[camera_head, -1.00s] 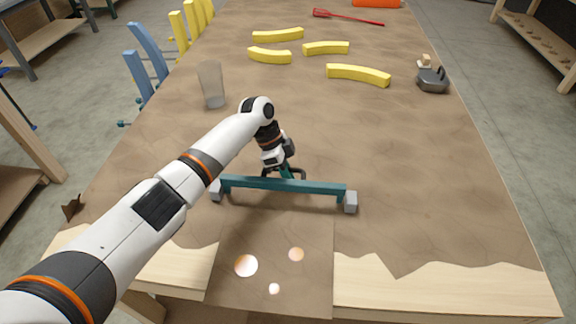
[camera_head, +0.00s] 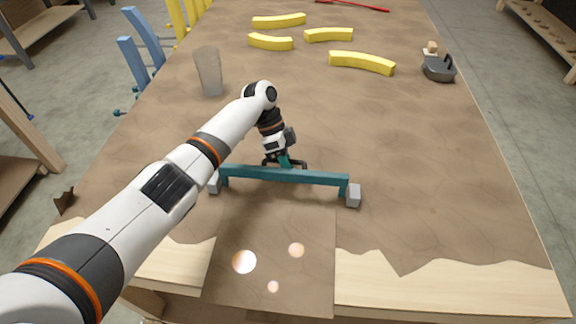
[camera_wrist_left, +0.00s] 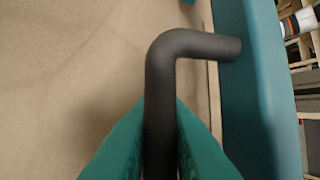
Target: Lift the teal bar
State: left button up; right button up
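The teal bar (camera_head: 300,177) lies crosswise near the front of the table, with short legs turned down at its ends. A dark bent handle (camera_wrist_left: 190,45) is on it. My left gripper (camera_head: 285,162) is at the handle, near the bar's middle. In the left wrist view, its teal fingers (camera_wrist_left: 160,140) press on both sides of the handle, and the bar (camera_wrist_left: 258,90) runs along the right. Grey blocks (camera_head: 353,195) (camera_head: 213,184) sit by the bar's two ends. Whether the legs touch the table is hard to tell. My right gripper is not in view.
A translucent cup (camera_head: 208,72) stands behind and left of the bar. Several yellow curved pieces (camera_head: 362,62) and a dark grey tool (camera_head: 439,68) lie farther back. Blue slats (camera_head: 135,63) stand at the left edge. The table right of the bar is clear.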

pick_arm(q)
jog(key=o, duration=0.4)
jog(key=shift+f, duration=0.1)
jog(key=shift+c, duration=0.2)
jog(key=b+v, duration=0.3)
jog(key=v, duration=0.9)
